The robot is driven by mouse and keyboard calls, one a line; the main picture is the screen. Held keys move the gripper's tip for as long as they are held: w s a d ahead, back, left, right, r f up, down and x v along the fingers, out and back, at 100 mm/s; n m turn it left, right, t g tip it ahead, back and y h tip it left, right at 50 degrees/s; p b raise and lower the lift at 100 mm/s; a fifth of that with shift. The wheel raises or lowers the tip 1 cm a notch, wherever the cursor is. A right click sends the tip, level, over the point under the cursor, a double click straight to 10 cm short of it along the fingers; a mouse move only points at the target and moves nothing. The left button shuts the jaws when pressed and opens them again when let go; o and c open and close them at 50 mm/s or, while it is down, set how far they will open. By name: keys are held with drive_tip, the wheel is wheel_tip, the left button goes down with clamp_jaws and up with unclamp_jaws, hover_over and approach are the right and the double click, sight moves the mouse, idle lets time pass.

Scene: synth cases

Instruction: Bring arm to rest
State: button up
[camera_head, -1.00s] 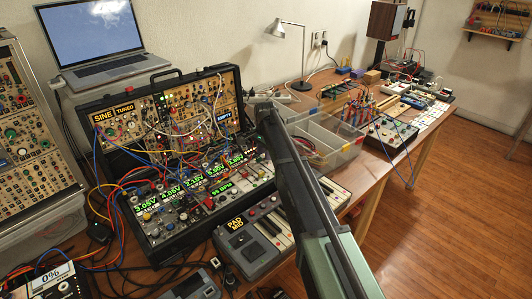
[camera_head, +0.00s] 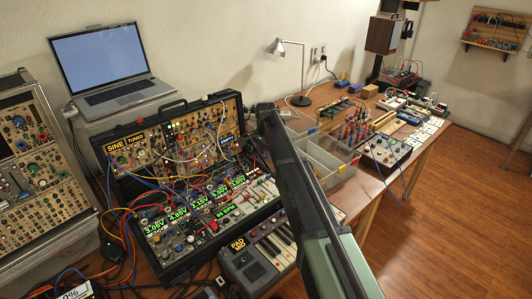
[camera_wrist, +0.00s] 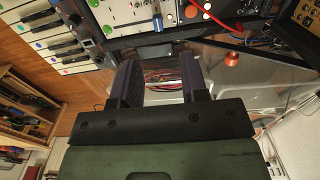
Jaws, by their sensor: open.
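My gripper shows in the wrist view (camera_wrist: 160,76) with its two dark fingers spread apart and nothing between them. Beyond the fingers lies a clear bin (camera_wrist: 163,97) holding red and other cables. In the head view my dark and green arm reaches up from the bottom right, over the front of the workbench. Its dark far end is just right of the modular synth case (camera_head: 165,255) and in front of the clear divided bins (camera_head: 347,156). The fingertips are hard to make out in that view.
A small keyboard (camera_head: 240,266) sits in front of the case. A laptop (camera_head: 105,65) is behind it, and a desk lamp (camera_head: 303,72) stands farther back. Patch cables arch over the case. Open wooden floor (camera_head: 455,220) lies to the right.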

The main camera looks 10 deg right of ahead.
drive_tip(key=s+d+n, duration=0.2)
drive_tip(key=s+n, duration=0.3)
drive_tip(key=s, duration=1.4)
drive_tip(key=s+d+n, duration=0.2)
drive_tip(key=s+n, duration=0.4)
drive_tip(key=s, duration=1.3)
drive_tip(key=shift+s, duration=0.35)
drive_tip(key=shift+f, duration=0.1)
